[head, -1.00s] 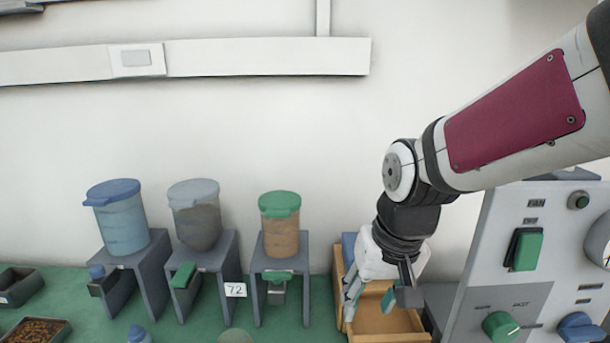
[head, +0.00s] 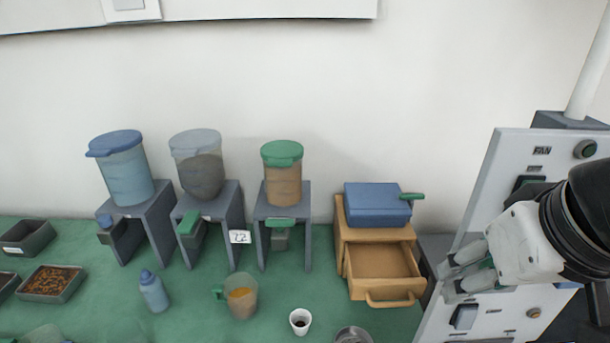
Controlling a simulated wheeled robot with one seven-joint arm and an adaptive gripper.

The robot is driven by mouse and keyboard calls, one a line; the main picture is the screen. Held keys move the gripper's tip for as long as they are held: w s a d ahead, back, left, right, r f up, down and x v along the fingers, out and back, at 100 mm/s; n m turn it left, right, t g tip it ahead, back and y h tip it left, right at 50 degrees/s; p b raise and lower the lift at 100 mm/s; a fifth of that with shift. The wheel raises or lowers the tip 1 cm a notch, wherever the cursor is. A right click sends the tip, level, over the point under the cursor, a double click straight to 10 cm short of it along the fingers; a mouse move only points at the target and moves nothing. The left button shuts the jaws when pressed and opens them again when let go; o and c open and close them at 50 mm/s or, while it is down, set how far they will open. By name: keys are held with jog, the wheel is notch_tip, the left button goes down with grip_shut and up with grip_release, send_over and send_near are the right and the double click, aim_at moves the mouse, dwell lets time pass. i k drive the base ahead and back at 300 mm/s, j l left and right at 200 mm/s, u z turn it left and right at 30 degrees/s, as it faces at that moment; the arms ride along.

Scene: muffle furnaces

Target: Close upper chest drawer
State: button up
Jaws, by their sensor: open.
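The small wooden chest (head: 342,236) stands on the green table against the wall, right of the dispensers. Its upper drawer (head: 383,268) is pulled out toward me and looks empty, with a wooden handle (head: 392,301) on its front. A blue box with a green handle (head: 376,204) sits on top of the chest. Whether another drawer lies below is hidden. My gripper (head: 462,274) is right of the drawer, in front of the control panel, fingers pointing left. It is open and empty, apart from the drawer in the picture.
A control panel (head: 478,208) with knobs and switches stands close right of the chest. Dispensers with a blue lid (head: 116,141), grey lid (head: 196,143) and green lid (head: 282,152) stand left. A cup (head: 300,320), a jug (head: 241,296) and a bottle (head: 153,292) stand in front.

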aim_at(388, 269)
jog(key=k+j+u, duration=0.1)
jog(key=k+u, duration=0.15)
jog(key=k, duration=0.2)
jog(key=k+j+u, duration=0.3)
jog(key=k, duration=0.2)
jog(key=l, duration=0.1)
